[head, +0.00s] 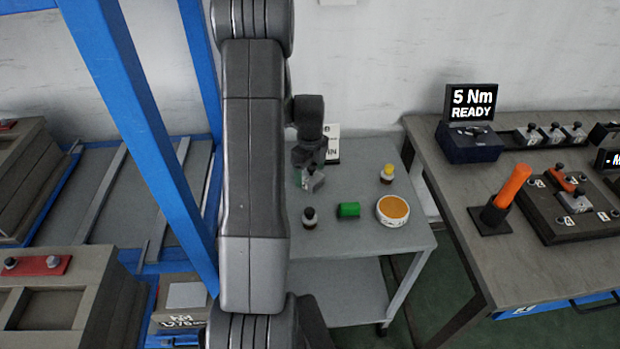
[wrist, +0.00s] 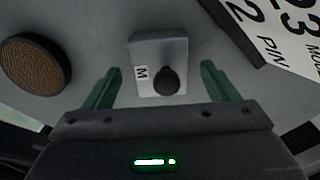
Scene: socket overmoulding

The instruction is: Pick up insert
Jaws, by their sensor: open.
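The insert, a grey metal block with a black round knob and a small "M" label, shows in the wrist view (wrist: 150,52). It sits on the grey cart top (head: 365,240) and is partly visible under my gripper in the head view (head: 316,182). My gripper (wrist: 161,77) is open. Its two green fingers are apart, one on each side of the insert's near end, with visible gaps. The insert is not gripped.
A dark-rimmed brown disc (wrist: 35,62) lies left of the insert. A white sign (head: 333,145) stands behind. The cart also holds a dark bottle (head: 310,217), green cylinder (head: 349,210), orange-topped tub (head: 393,210) and yellow-capped bottle (head: 387,174). A workbench (head: 480,240) stands right.

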